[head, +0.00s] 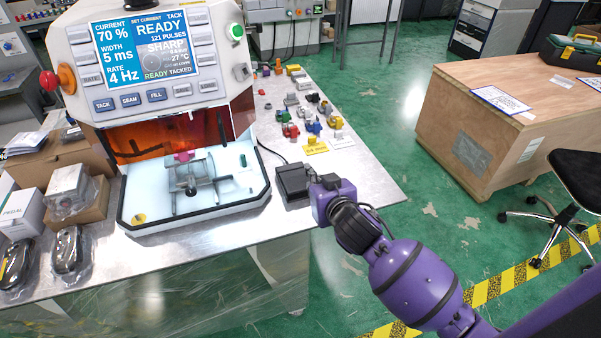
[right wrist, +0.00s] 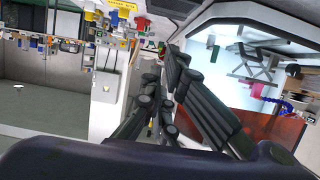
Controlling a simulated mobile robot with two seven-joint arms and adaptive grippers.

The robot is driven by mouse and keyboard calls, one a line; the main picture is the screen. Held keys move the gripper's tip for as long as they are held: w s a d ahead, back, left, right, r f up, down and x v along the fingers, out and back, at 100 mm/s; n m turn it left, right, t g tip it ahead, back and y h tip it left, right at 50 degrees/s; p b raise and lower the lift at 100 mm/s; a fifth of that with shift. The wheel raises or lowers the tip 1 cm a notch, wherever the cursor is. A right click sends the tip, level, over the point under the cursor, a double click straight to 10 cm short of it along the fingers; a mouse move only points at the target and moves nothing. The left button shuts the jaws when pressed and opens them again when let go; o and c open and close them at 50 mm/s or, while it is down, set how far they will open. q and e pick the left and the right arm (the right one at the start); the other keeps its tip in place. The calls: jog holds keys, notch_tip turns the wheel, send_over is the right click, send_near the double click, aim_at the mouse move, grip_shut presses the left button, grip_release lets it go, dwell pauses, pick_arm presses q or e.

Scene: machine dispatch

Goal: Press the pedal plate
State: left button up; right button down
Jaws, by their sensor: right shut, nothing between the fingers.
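The pedal (head: 293,181) is a small dark box on the metal table in the head view, just right of the welding machine (head: 222,132). A thin cable runs from near it toward the machine. My right arm comes in from the lower right, and its purple wrist end is close to the pedal's right side. The right gripper (right wrist: 168,75) shows in the right wrist view with its dark fingers together and nothing held. I cannot tell whether it touches the pedal. The machine's screen (head: 144,50) reads READY. My left gripper is out of view.
Small coloured parts and a yellow card (head: 315,147) lie behind the pedal on the table (head: 350,160). Boxes and bagged items (head: 69,249) lie at the left. A wooden crate (head: 500,125) and a chair (head: 575,185) stand across the green floor.

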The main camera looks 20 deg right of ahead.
send_over(301, 187)
notch_tip(301, 187, down, 3)
jog(key=shift+w+f, duration=0.1)
jog(key=shift+f, duration=0.05)
notch_tip(301, 187, down, 3)
jog(key=shift+r, duration=0.15)
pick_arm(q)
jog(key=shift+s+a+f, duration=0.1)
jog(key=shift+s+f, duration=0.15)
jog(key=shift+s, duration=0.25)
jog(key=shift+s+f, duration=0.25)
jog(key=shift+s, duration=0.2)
pick_arm(e)
jog(key=shift+s+f, duration=0.2)
jog(key=shift+f, duration=0.45)
